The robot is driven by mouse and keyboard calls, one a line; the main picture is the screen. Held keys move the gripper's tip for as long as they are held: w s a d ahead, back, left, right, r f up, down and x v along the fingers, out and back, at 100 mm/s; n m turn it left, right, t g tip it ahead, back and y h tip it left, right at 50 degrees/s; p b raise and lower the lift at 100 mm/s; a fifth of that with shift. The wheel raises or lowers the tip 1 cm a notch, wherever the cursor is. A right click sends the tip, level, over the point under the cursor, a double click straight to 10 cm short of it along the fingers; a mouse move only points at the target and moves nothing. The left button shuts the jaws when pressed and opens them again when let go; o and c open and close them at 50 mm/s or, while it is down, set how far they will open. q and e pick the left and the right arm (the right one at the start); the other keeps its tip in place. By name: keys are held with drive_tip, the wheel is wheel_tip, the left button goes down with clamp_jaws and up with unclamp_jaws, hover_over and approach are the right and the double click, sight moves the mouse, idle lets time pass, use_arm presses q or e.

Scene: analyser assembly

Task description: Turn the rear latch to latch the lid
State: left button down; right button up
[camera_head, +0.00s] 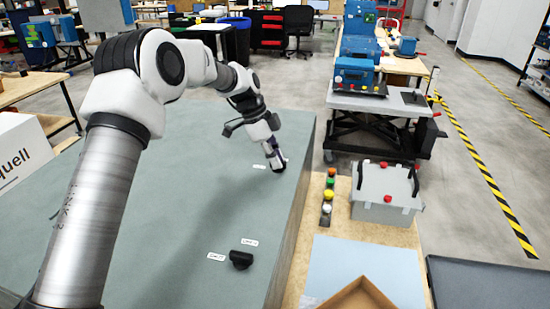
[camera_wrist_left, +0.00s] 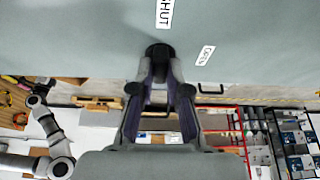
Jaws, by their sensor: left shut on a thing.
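The lid (camera_head: 150,210) is a large flat grey-green surface filling the left half of the head view. The rear latch (camera_wrist_left: 159,52), a small black knob, is at its far right edge. My left gripper (camera_head: 277,165) reaches down to it, and in the left wrist view its fingers (camera_wrist_left: 160,75) are shut on the latch. A SHUT label (camera_wrist_left: 165,12) lies ahead of the knob and an OPEN label (camera_wrist_left: 205,55) to its right. The latch's exact angle is partly hidden by the fingers. A second black latch (camera_head: 240,259) sits near the front with two labels.
Right of the lid is a wooden table with a grey box (camera_head: 385,195) with red knobs, a strip of coloured buttons (camera_head: 328,195) and an open cardboard box (camera_head: 358,296). A white arm (camera_wrist_left: 50,140) shows at lower left in the wrist view, its end small and unclear.

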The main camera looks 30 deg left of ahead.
use_arm(q)
drive_tip(key=shift+s+d+f, duration=0.1)
drive_tip(key=shift+f, duration=0.2)
drive_tip(key=c, duration=1.2)
unclamp_jaws()
drive_tip(key=shift+o, duration=0.3)
drive_tip(key=shift+d, duration=0.1)
drive_tip(key=shift+r, duration=0.1)
drive_tip(key=w+v, duration=0.1)
drive_tip(key=v, duration=1)
drive_tip(key=shift+s+r, duration=0.25)
drive_tip(key=shift+r, duration=0.2)
drive_tip(key=shift+m, duration=0.3)
